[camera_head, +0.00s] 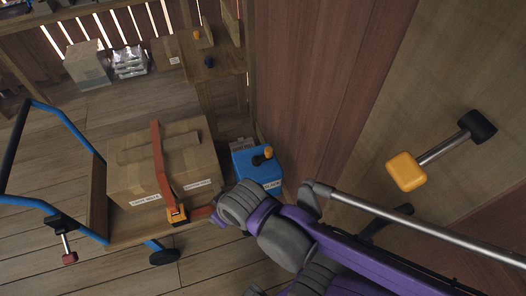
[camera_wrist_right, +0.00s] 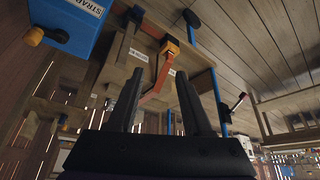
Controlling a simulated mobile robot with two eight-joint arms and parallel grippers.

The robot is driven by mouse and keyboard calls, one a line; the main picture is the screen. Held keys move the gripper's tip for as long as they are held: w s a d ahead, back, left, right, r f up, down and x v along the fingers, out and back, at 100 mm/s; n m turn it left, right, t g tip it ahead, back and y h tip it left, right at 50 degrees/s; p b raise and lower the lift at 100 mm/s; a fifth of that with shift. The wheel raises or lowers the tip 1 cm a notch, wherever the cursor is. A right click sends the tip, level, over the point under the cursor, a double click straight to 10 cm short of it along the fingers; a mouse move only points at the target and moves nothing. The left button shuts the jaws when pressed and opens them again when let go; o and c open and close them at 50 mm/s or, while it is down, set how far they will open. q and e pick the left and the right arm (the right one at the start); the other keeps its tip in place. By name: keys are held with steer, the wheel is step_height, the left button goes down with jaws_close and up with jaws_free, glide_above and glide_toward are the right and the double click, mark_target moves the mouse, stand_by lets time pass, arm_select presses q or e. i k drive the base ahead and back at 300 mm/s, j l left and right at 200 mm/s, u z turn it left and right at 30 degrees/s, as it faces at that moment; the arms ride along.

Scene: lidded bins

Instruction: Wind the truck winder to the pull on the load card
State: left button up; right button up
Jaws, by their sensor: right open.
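A blue hand truck (camera_head: 20,201) carries a cardboard box (camera_head: 185,150), with an orange strap (camera_head: 158,150) over it running down to an orange buckle (camera_head: 176,214). A crank with a dark red knob (camera_head: 69,257) sits on the truck's frame; it also shows in the right wrist view (camera_wrist_right: 240,97). I cannot tell for certain which part is the winder. White labels (camera_head: 197,184) are on the box, too small to read. My right gripper (camera_wrist_right: 157,75) is open and empty, facing the strap and buckle, apart from the crank. My left gripper is not in view.
A blue box (camera_head: 257,175) with an orange knob stands right of the truck, near the wooden wall. A metal rod with an orange block (camera_head: 406,172) is at the right. Shelves and cartons (camera_head: 87,64) are at the back.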

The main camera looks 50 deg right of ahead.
mark_target(256, 160)
steer(key=z, duration=0.4)
steer(key=j+z, duration=0.15)
steer(key=z, duration=0.25)
steer(key=j+z, duration=0.1)
steer(key=z, duration=0.35)
steer(key=j+z, duration=0.1)
steer(key=z, duration=0.3)
steer(key=j+z, duration=0.1)
steer(key=z, duration=0.3)
steer(key=i+j, duration=0.05)
